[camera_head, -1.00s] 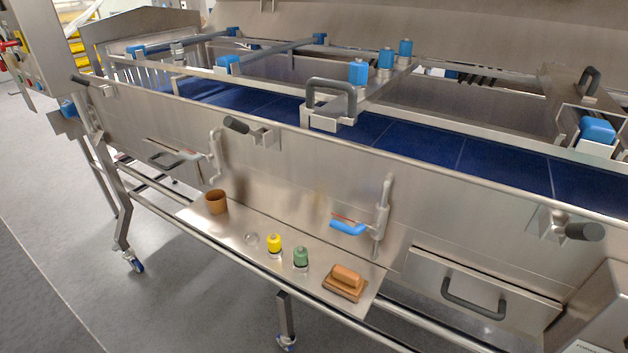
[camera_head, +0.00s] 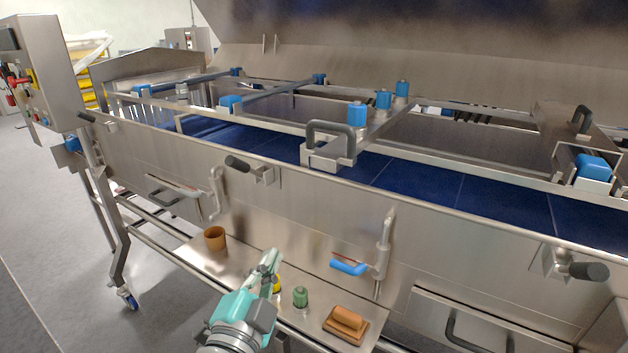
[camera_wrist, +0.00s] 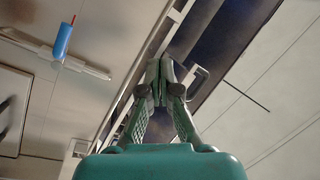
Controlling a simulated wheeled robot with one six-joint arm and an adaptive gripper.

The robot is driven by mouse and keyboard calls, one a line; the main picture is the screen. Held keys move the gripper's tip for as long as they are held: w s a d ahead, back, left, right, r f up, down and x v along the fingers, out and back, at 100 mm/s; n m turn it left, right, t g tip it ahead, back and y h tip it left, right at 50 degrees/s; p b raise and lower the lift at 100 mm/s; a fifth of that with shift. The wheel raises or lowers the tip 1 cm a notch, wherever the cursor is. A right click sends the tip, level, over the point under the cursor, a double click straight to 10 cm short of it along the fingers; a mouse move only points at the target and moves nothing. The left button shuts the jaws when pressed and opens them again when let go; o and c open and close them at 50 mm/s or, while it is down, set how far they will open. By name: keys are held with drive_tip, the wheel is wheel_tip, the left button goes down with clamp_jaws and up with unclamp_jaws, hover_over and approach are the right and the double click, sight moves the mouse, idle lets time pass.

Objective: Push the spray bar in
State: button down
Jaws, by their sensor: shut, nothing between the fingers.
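A steel bar with a dark grey loop handle, which looks like the spray bar (camera_head: 367,140), lies across the blue belt in the head view. Its handle end (camera_head: 332,143) sticks out toward the front rail, and several blue caps stand along it. My gripper (camera_head: 270,260) is below and left of this handle, in front of the machine's side and above the lower shelf. Its fingers are shut and empty, clear of the bar. In the wrist view my gripper (camera_wrist: 158,75) points toward the machine; I cannot tell for sure which part there is the spray bar.
A steel shelf (camera_head: 200,255) holds a brown cup (camera_head: 215,238), a green-capped bottle (camera_head: 300,297) and a brown brush (camera_head: 346,322). A blue-handled lever (camera_head: 348,268) and black knobs (camera_head: 588,271) stick out of the machine's side. Open air lies above the front rail.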

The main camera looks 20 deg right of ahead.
sight(326, 168)
drive_tip(key=s+a+r+m+g+h, duration=0.1)
drive_tip(key=s+r+m+g+h, duration=0.15)
drive_tip(key=r+m, duration=0.35)
drive_tip(key=s+a+r+m+g+h, duration=0.1)
drive_tip(key=s+r+m+g, duration=0.15)
drive_tip(key=r+m, duration=0.3)
drive_tip(key=x, duration=1.4)
drive_tip(key=shift+w+r, duration=0.1)
drive_tip(key=shift+r, duration=0.2)
drive_tip(key=x, duration=1.6)
drive_tip(key=shift+w+d, duration=0.15)
drive_tip(key=shift+w, duration=0.05)
drive_tip(key=v, duration=1.2)
drive_tip(key=shift+s, duration=0.1)
